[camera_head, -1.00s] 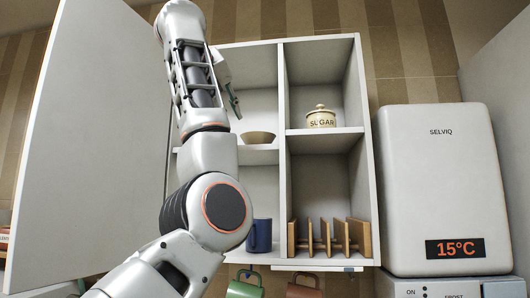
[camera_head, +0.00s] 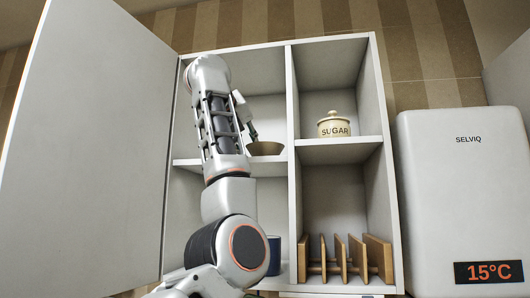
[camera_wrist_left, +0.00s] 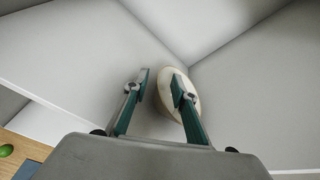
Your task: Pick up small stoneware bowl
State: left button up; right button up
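In the left wrist view my left gripper (camera_wrist_left: 160,88) is open. Its two fingers are spread, with the bowl (camera_wrist_left: 165,97) beyond and partly between them. The right finger overlaps the bowl's rim in that view. Whether a finger touches the bowl, I cannot tell. My right gripper is not in view.
A sugar jar (camera_head: 334,125) stands on the upper right shelf. A wooden rack (camera_head: 345,258) is in the lower right compartment. A blue mug (camera_head: 273,255), partly hidden by my arm, is lower left. The open cabinet door (camera_head: 85,150) stands left. A white appliance (camera_head: 462,200) is at right.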

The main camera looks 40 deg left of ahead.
pick_arm(q)
jog(key=shift+w+a+f, duration=0.1)
jog(key=shift+w+a, duration=0.1)
jog(key=shift+w, duration=0.15)
grip_shut()
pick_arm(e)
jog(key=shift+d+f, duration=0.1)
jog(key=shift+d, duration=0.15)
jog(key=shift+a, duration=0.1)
